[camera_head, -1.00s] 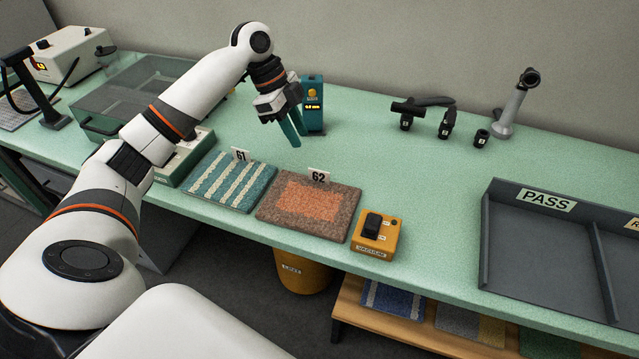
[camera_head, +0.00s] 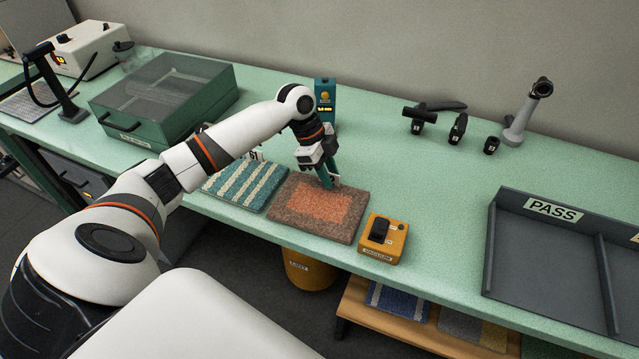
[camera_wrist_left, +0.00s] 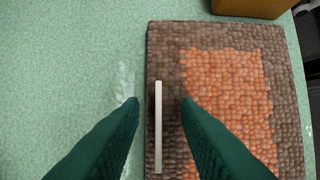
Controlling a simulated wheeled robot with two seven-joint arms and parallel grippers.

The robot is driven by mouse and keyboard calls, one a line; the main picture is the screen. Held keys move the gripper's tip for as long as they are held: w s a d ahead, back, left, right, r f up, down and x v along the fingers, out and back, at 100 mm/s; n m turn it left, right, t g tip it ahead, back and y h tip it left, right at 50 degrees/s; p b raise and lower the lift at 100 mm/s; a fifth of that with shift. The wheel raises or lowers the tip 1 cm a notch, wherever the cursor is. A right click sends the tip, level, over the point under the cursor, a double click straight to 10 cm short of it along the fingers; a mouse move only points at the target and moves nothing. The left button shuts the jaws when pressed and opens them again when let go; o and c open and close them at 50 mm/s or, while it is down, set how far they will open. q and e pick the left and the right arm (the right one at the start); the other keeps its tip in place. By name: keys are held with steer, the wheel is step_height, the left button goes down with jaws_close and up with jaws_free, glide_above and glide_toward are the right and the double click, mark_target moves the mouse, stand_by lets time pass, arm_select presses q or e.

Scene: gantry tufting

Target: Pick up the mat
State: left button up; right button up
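The brown mat with an orange centre (camera_head: 320,208) lies flat on the bench, with a small white label card at its far edge. My left gripper (camera_head: 329,186) is open at that far edge, its green fingers pointing down. In the left wrist view the fingers (camera_wrist_left: 160,104) are apart, one on each side of the mat's edge (camera_wrist_left: 175,48) and the thin white card (camera_wrist_left: 158,125); I cannot tell whether they touch the mat. A blue-green mat with cream stripes (camera_head: 243,184) lies just left, partly behind my arm. My right gripper is out of view.
A yellow vacuum box (camera_head: 383,240) stands right of the brown mat. A teal device (camera_head: 325,102) stands behind the gripper. A grey PASS tray (camera_head: 540,255) is at the right. A green lidded case (camera_head: 165,100) is at the left. The bench middle right is clear.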

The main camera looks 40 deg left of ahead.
arm_select(q)
steer(key=shift+f, duration=0.25)
jaws_close()
steer(key=shift+r, duration=0.15)
